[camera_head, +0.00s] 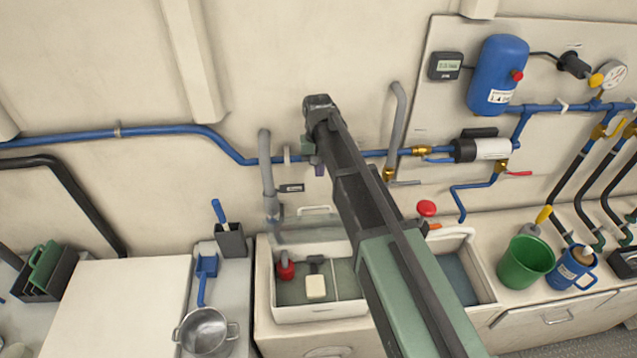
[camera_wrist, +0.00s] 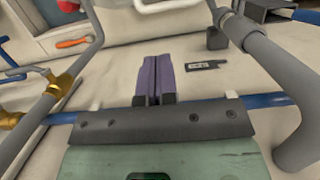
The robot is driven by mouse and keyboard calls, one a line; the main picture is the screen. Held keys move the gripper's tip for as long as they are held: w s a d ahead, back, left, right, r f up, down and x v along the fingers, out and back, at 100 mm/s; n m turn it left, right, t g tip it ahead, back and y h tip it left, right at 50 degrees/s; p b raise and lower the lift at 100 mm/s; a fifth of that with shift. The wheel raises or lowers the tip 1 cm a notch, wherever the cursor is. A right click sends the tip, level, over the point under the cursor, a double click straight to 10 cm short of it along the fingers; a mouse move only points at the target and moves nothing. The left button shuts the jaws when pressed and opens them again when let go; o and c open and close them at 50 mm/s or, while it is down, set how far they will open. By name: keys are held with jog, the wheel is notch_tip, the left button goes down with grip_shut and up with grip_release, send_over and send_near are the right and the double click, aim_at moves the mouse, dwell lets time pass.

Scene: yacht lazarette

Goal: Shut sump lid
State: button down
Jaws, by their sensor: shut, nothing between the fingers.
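The sump is a white open box (camera_head: 318,313) set in the counter, partly behind my arm in the head view. A pale lid (camera_head: 305,228) with a white handle stands raised at its rear edge against the wall, so the box is open. A white handle (camera_wrist: 155,5) shows at the top of the wrist view; I cannot tell for sure that it is the lid's. My gripper (camera_head: 319,170) is up near the wall, above and apart from the lid. Its purple fingers (camera_wrist: 150,78) are together and empty in the wrist view.
Grey pipes (camera_head: 267,175) and (camera_head: 396,130) rise on either side of my gripper, with a blue pipe (camera_head: 225,147) along the wall. A red float (camera_head: 285,270) and white block (camera_head: 316,287) are in the box. A pot (camera_head: 205,330) stands left; a green bucket (camera_head: 526,262) right.

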jog(key=b, duration=0.9)
send_near(315, 223)
jog(key=w+d+f, duration=0.2)
jog(key=w+f, duration=0.2)
jog(key=f, duration=0.1)
jog(key=shift+a, duration=0.15)
jog(key=shift+r, duration=0.1)
jog(key=shift+s, duration=0.15)
